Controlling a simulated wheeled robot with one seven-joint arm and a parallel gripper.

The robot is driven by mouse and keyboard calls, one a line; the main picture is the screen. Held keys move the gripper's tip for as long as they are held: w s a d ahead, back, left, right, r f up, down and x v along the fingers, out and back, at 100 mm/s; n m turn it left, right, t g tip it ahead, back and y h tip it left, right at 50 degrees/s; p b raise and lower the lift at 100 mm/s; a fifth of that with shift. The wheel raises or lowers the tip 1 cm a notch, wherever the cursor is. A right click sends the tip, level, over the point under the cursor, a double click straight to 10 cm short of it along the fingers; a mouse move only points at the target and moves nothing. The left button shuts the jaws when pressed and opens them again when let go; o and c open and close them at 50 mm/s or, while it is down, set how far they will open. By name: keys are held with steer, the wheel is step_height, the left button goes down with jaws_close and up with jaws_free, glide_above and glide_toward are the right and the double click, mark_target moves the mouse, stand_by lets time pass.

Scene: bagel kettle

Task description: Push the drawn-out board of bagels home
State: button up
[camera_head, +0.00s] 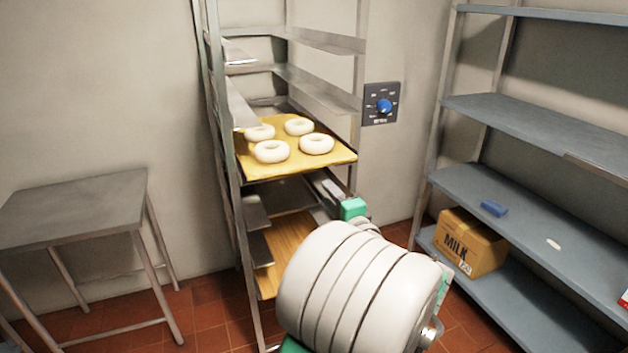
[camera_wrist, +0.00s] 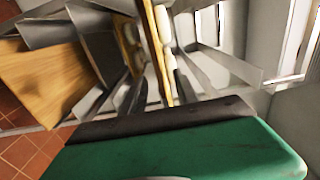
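The wooden board (camera_head: 305,164) carries several pale bagels (camera_head: 272,151) and sits in the tall metal rack (camera_head: 240,215), its front edge at the rack's open front. In the wrist view the board (camera_wrist: 129,52) appears turned on its side, with the bagels (camera_wrist: 163,22) partly visible. My gripper (camera_head: 333,190) is at the right side of the rack, just below the board's front right corner. The green body of my gripper fills the bottom of the wrist view. Its fingertips are not clear enough to show their gap, and I cannot tell whether it touches the board.
A lower wooden board (camera_head: 288,250) without visible bagels is in the rack; it also shows in the wrist view (camera_wrist: 45,75). A metal table (camera_head: 80,205) stands left. Blue shelves (camera_head: 540,125) with a milk box (camera_head: 470,243) stand right. A dial panel (camera_head: 381,104) is on the wall.

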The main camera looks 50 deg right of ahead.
mark_target(306, 168)
steer(key=p+x, duration=0.3)
steer(key=x, duration=1.4)
steer(key=shift+p, duration=0.35)
steer(key=shift+a, duration=0.1)
jaws_close()
steer(key=shift+w+r, duration=0.1)
